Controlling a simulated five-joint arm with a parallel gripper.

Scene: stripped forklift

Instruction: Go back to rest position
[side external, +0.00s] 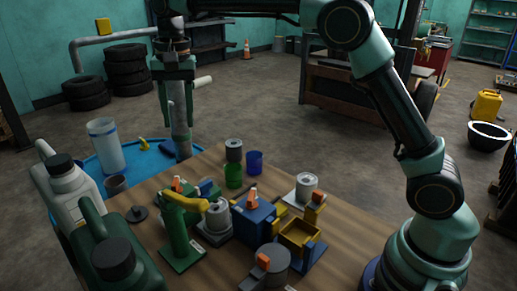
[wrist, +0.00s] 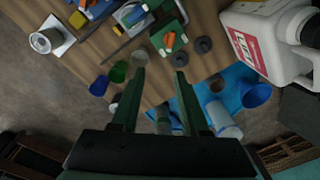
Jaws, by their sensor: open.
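My gripper (side external: 177,112) hangs pointing down at the left of the side external view, above the far edge of the wooden table (side external: 345,190) and the blue tray (side external: 88,166). In the wrist view my gripper (wrist: 159,72) shows two dark green fingers well apart, with nothing held between them. Below the fingers lie the table edge and a blue tray (wrist: 237,76). A grey pipe-like post stands behind or below the fingers in the side view; its exact distance is unclear.
Several tools and parts crowd the table, among them a blue box (side external: 252,222), a green cup (side external: 233,175) and a blue cup (side external: 255,162). A white jug (side external: 70,195) and a dark green jug (side external: 110,250) stand at the left. Tyres (side external: 125,70) stand behind on open floor.

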